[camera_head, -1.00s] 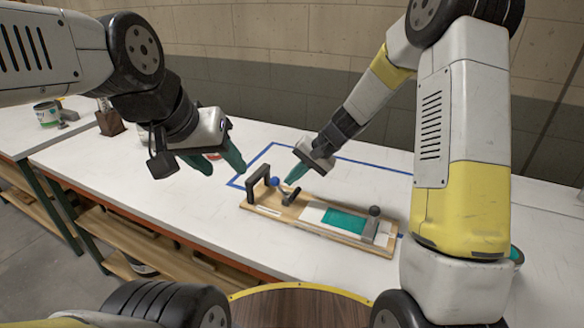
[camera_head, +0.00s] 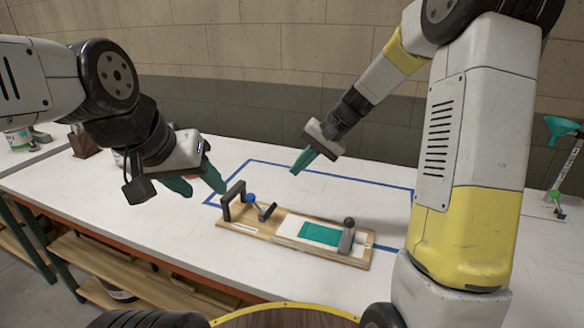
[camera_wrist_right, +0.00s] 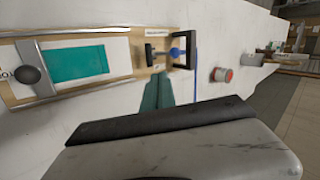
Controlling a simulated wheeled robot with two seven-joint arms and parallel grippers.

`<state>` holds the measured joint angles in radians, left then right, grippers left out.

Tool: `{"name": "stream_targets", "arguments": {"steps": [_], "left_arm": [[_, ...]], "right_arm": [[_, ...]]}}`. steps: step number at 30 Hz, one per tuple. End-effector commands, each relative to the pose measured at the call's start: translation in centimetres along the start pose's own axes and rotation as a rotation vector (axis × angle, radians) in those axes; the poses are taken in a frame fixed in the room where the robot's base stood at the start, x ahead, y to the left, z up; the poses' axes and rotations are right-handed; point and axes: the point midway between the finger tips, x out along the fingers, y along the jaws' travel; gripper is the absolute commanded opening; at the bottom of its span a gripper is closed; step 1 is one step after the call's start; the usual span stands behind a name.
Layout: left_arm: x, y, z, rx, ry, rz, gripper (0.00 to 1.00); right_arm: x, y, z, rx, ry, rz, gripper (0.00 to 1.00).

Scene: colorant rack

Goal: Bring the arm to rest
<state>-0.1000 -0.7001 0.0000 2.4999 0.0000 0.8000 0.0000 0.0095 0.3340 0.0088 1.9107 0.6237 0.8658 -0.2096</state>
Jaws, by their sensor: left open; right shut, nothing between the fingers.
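My right gripper (camera_head: 303,161) is shut and empty, held above the table behind the wooden board. Its green fingers also show in the right wrist view (camera_wrist_right: 157,92), pointing toward the board. My left gripper (camera_head: 205,184) is open and empty, held over the table to the left of the board's black handle. The wooden board (camera_head: 278,240) lies on the white table with a black handle (camera_head: 233,200), a blue ball knob (camera_head: 250,198), a green panel (camera_head: 318,234) and a grey slider with a dark knob (camera_head: 347,236). Neither gripper appears to touch the board.
Blue tape (camera_head: 340,178) outlines an area on the white table (camera_head: 160,220). A can (camera_head: 18,140) and a brown block (camera_head: 84,143) stand far left.

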Motion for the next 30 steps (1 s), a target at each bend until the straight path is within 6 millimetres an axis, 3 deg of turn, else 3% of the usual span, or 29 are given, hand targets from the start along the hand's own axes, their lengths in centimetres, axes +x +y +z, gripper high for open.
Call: {"name": "stream_targets", "arguments": {"steps": [8,13,21,30], "left_arm": [[0.0,0.0,0.0,0.0,0.0,0.0,0.49],[0.0,0.0,0.0,0.0,0.0,0.0,0.49],[0.0,0.0,0.0,0.0,0.0,0.0,0.49],[0.0,0.0,0.0,0.0,0.0,0.0,0.49]], "right_arm": [[-0.1,0.0,0.0,-0.001,0.001,0.001,0.0],[-2.3,-0.4,1.6,-0.039,0.028,0.028,0.0],[-9.4,-0.1,8.5,-0.177,0.14,0.146,0.0],[-14.9,2.5,16.5,-0.318,0.294,0.28,0.0]]}}
